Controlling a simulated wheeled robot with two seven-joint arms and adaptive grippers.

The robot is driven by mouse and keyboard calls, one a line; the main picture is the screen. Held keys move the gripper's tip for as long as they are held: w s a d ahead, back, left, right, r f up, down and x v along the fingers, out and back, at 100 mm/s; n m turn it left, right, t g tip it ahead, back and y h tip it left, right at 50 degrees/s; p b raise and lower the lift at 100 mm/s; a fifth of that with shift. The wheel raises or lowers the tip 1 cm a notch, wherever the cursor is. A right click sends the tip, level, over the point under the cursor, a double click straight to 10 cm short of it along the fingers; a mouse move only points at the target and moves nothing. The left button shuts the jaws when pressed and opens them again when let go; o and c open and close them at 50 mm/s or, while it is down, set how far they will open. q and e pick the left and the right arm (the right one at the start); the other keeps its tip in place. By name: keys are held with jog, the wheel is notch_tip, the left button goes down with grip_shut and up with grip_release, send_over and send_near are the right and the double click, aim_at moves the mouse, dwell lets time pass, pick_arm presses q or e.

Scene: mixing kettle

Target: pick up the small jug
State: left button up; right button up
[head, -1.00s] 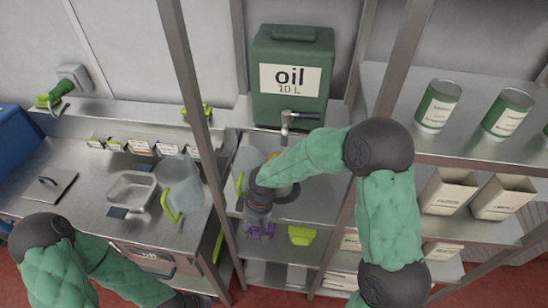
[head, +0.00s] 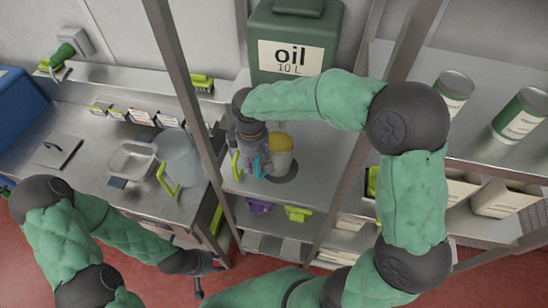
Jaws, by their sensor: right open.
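A small pale jug (head: 283,165) with a yellow top or filling stands on the middle shelf below the green oil container. A teal part, perhaps its handle, shows on its left side; I cannot be sure. My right gripper (head: 257,166) is open, pointing down just left of this jug, and partly covers it. I cannot tell whether they touch. A clear jug with a lime handle (head: 235,165) is mostly hidden behind my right gripper. My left gripper (head: 199,284) is low in front of the counter, away from the jugs; its fingers are too small to read.
A larger clear jug (head: 180,158) with a lime handle stands on the left counter beside a metal basin (head: 131,160). The green oil container (head: 292,40) stands above the shelf. Metal rack posts (head: 180,85) flank the shelf. Cans (head: 520,115) stand at right.

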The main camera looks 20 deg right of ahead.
jog(key=shift+w+d+f+b, duration=0.1)
jog(key=shift+f+b, duration=0.35)
jog(key=shift+f, duration=2.2)
grip_shut()
jog(key=shift+r, duration=0.1)
